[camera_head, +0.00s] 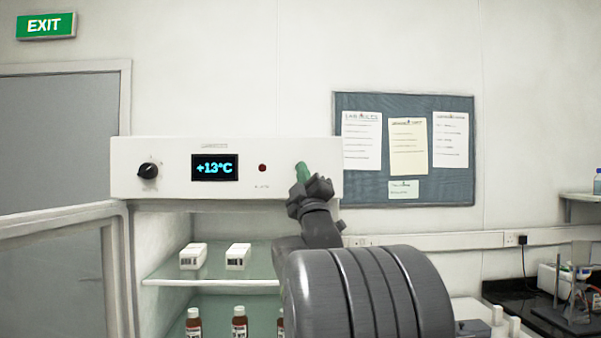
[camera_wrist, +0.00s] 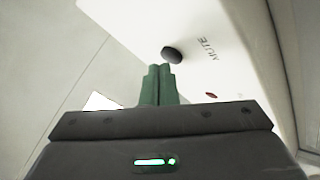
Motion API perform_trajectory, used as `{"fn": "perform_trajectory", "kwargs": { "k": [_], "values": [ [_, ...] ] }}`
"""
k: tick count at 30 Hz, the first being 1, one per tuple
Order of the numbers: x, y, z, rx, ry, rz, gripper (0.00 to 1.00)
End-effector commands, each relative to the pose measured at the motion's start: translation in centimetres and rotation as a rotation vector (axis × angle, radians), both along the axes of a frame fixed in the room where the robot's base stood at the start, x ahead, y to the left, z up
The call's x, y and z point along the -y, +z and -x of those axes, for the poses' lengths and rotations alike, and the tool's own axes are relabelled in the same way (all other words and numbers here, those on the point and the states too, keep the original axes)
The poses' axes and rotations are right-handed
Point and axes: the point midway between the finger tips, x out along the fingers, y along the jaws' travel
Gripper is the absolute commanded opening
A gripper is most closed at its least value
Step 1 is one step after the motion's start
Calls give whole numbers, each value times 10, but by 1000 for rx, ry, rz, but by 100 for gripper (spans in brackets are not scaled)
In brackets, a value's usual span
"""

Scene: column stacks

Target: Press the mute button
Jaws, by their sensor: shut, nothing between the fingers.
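The mute button is a dark round button (camera_wrist: 172,54) on the white panel, beside the printed word MUTE, in the wrist view. In the head view it is hidden behind my gripper (camera_head: 302,172). The white control panel (camera_head: 225,150) tops an open fridge. My gripper's green fingers (camera_wrist: 159,68) are shut together and empty. Their tips show just short of the button in the wrist view; I cannot tell whether they touch it.
The panel carries a black knob (camera_head: 148,171), a display (camera_head: 215,168) reading +13°C and a dark red lamp (camera_head: 262,168). The fridge door (camera_head: 60,222) stands open at left. Shelves below hold white boxes (camera_head: 193,256) and brown bottles (camera_head: 239,323). A noticeboard (camera_head: 430,190) hangs at right.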

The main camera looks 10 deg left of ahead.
Motion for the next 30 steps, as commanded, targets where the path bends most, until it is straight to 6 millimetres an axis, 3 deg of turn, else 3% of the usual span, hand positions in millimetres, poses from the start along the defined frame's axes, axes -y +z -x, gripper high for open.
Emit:
{"fn": "perform_trajectory", "kwargs": {
  "k": [14, 30],
  "values": [
    [2, -1, 8, 1, 0, 0, 0],
    [15, -1, 54, 3, 0, -1, 0]
  ]
}}
